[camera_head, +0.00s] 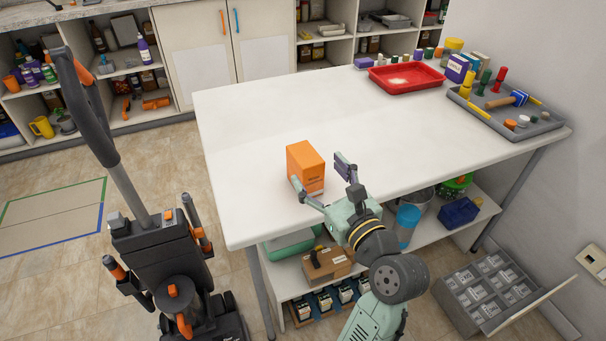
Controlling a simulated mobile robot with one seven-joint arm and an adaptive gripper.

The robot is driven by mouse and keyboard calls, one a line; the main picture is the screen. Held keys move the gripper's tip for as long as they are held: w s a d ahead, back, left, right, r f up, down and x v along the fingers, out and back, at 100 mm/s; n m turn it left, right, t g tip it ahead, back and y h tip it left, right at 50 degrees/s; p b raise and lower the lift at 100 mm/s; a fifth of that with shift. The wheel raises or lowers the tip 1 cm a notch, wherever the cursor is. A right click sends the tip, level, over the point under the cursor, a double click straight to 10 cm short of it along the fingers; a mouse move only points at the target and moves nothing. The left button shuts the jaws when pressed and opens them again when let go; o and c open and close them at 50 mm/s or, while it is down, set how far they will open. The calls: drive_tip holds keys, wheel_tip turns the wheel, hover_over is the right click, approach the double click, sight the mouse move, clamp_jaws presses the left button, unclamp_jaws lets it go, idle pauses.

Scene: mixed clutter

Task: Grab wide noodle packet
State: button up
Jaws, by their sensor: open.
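An orange box-shaped packet (306,166) stands upright near the front left part of the white table (280,110). It looks like the noodle packet, but its print is too small to read. My gripper (318,177) is open at the packet. One finger is at the packet's lower left front and the other is off to its right, with a gap between that finger and the packet. Whether the left finger touches the packet cannot be told.
A red tray (406,78) and a grey tray (505,122) with tools stand at the table's far right, near several small bottles and tubs. An upright vacuum cleaner (165,255) stands on the floor at left. The table's middle is clear.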

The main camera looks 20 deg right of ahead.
sight(305, 153)
drive_tip(key=w, duration=0.1)
drive_tip(key=w+f+m, duration=0.1)
drive_tip(key=w, duration=0.1)
drive_tip(key=shift+w+d+f+p, duration=0.15)
drive_tip(key=shift+w+d+p, duration=0.05)
drive_tip(key=shift+d+p, duration=0.2)
drive_tip(key=shift+w+a+f+p, duration=0.1)
drive_tip(key=shift+w+p, duration=0.05)
drive_tip(key=shift+w, duration=0.85)
drive_tip(key=shift+w+a+f+p, duration=0.1)
drive_tip(key=shift+w+a+p, duration=0.1)
drive_tip(key=shift+w, duration=0.75)
drive_tip(key=shift+w+a+f+p, duration=0.1)
drive_tip(key=shift+w+p, duration=0.05)
drive_tip(key=shift+w, duration=0.85)
drive_tip(key=shift+c, duration=0.4)
drive_tip(key=c, duration=1.2)
